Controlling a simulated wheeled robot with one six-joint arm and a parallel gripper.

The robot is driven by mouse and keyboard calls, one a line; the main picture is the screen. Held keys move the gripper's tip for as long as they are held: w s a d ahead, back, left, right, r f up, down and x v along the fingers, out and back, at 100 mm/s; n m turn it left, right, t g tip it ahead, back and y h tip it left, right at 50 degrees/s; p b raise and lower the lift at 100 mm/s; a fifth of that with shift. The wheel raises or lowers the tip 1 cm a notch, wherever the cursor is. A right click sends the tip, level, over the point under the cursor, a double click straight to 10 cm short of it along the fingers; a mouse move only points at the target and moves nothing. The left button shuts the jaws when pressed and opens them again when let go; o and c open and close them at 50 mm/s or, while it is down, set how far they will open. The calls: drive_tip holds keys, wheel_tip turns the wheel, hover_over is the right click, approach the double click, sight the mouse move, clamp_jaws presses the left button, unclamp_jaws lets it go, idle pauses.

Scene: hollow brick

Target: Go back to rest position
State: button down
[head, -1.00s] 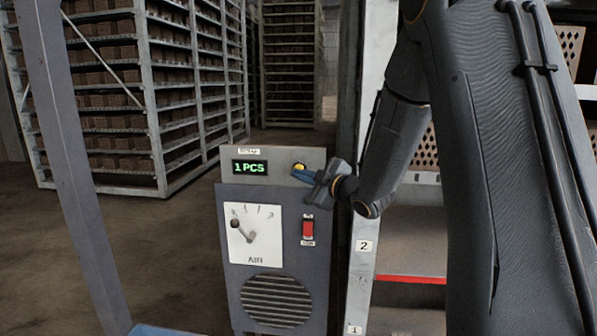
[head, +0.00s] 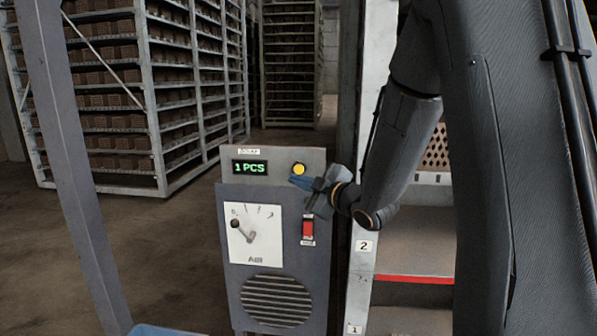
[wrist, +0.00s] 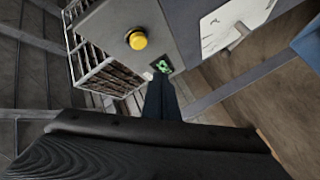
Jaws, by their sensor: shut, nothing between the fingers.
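My gripper (head: 303,184) is shut and empty in front of the control box (head: 232,208), just below its yellow button (head: 299,169). In the head view the button is now fully visible above the blue fingertips. In the wrist view my gripper (wrist: 158,82) points toward the box, and the yellow button (wrist: 137,40) shows up and to the left of the fingertips, apart from them. My arm reaches in from the right.
The box carries a green "1 PCS" display (head: 250,167), an AIR dial (head: 254,236) and a red switch (head: 308,229). A numbered rack (head: 365,245) stands at right. A grey post (head: 75,165) is at left. Brick shelves (head: 150,95) stand behind, with open floor before them.

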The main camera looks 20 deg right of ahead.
drive_tip(key=shift+f, duration=0.1)
idle(0.3)
drive_tip(key=s+d+f+m+g+h, duration=0.2)
drive_tip(key=s+f+m+g+h, duration=0.7)
drive_tip(key=s+f, duration=0.8)
drive_tip(key=s+a+f+m+g+y, duration=0.2)
drive_tip(key=s+m+g, duration=0.3)
drive_tip(key=s, duration=0.8)
drive_tip(key=shift+s+a+b, duration=0.25)
drive_tip(key=shift+a+b, duration=0.05)
drive_tip(key=shift+b, duration=0.15)
drive_tip(key=shift+s, duration=0.1)
